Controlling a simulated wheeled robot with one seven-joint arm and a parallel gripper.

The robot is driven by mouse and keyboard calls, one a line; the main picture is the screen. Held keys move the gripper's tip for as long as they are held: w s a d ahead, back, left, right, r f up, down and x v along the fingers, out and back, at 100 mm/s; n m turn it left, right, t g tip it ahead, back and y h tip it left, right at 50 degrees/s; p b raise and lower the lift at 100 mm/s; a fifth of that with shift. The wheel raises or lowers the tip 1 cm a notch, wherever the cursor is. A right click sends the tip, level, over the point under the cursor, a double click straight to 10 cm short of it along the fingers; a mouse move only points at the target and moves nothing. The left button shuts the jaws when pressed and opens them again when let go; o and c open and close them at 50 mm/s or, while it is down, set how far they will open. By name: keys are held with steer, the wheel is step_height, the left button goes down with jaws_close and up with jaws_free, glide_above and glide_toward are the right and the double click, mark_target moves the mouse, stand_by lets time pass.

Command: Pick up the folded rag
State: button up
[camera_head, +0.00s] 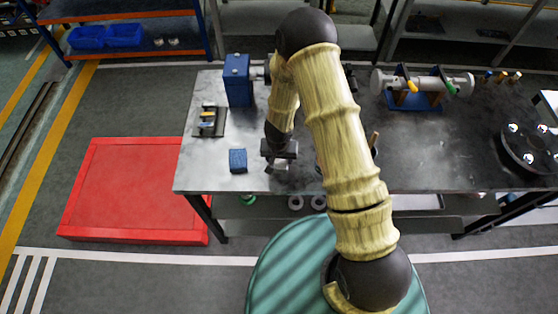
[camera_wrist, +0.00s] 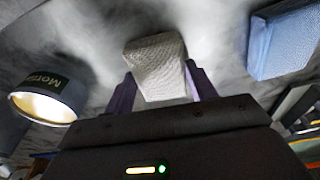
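A pale grey-white block with a woven texture, which looks like the folded rag (camera_wrist: 157,65), lies between my two dark purple fingers in the wrist view. My gripper (camera_wrist: 161,84) has one finger close against each side of it. I cannot tell whether the fingers press on it or only stand around it. In the head view my gripper (camera_head: 278,166) is low at the front left of the workbench (camera_head: 210,179), and the rag is mostly hidden there.
A blue textured block (camera_head: 238,160) lies just left of my gripper. A labelled can (camera_wrist: 47,100) is on the other side in the wrist view. A dark tray (camera_head: 209,122) and blue box (camera_head: 238,80) stand further back. A red platform (camera_head: 130,190) is on the floor left.

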mark_target(279, 160)
steer(key=shift+r, duration=0.15)
step_height(279, 160, up, 10)
steer(key=p, duration=0.3)
steer(key=shift+r, duration=0.15)
stand_by(0.5)
steer(key=o, duration=0.4)
steer(key=shift+c, duration=1.6)
steer(key=w+d+f+n+b, duration=0.1)
steer(key=w+d, duration=0.1)
steer(key=d, duration=1.1)
steer(key=shift+w+d, duration=0.25)
steer(key=shift+w, duration=0.05)
